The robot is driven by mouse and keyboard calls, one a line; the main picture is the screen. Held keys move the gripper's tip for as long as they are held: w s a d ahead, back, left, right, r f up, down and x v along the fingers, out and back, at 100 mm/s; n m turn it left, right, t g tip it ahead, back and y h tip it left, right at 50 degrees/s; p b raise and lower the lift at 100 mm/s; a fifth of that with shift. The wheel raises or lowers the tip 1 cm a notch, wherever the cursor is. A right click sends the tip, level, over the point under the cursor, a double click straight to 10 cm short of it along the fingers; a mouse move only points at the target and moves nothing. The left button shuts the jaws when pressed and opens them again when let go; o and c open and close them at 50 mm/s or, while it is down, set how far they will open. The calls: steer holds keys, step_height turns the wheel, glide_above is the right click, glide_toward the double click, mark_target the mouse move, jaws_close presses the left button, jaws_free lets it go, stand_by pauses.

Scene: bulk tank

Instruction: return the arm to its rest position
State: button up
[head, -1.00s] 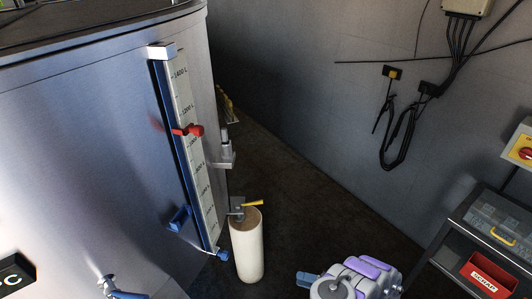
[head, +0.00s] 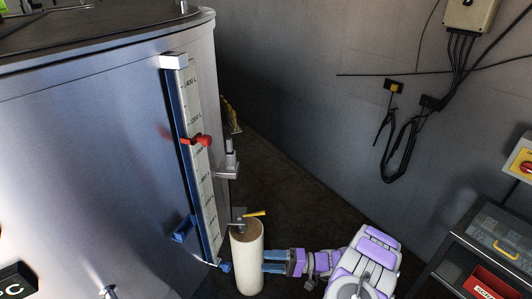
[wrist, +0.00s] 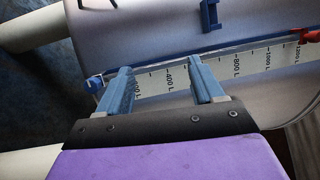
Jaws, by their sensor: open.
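My gripper (head: 268,261) is at the lower middle of the head view, at the end of my purple and grey arm, which reaches left from the lower right. Its blue fingers point left toward the pale upright cylinder (head: 246,268); I cannot tell whether they touch it. In the wrist view my gripper (wrist: 162,82) has its two fingers spread apart with nothing held between them. The tank's level scale (wrist: 235,68) lies beyond the fingertips. A red marker (head: 200,140) sits on this scale, high up.
The large steel tank (head: 90,150) fills the left. A yellow-handled valve (head: 254,213) is above the cylinder. Cables (head: 398,145) hang on the grey wall. A dark cart (head: 455,262) with a red bin stands at right. Dark floor (head: 290,205) is clear between.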

steer(key=s+a+r+n+g+h, duration=0.2)
steer(key=s+a+r+g+h, duration=0.15)
steer(key=s+r, duration=0.65)
steer(key=s+a+r+n+g+h, duration=0.4)
steer(key=s+r, duration=0.3)
steer(key=r, duration=0.5)
steer(key=s+d+r+m+t+h, duration=0.2)
steer(key=s+d+m+t+h, duration=0.3)
steer(key=s+d+h, duration=0.6)
steer(key=s+d, duration=0.8)
steer(key=d, duration=0.1)
steer(key=shift+r+m+t+h, duration=0.3)
steer(key=shift+m+t+h, duration=0.05)
steer(key=shift+m, duration=0.05)
steer(key=shift+d, duration=0.1)
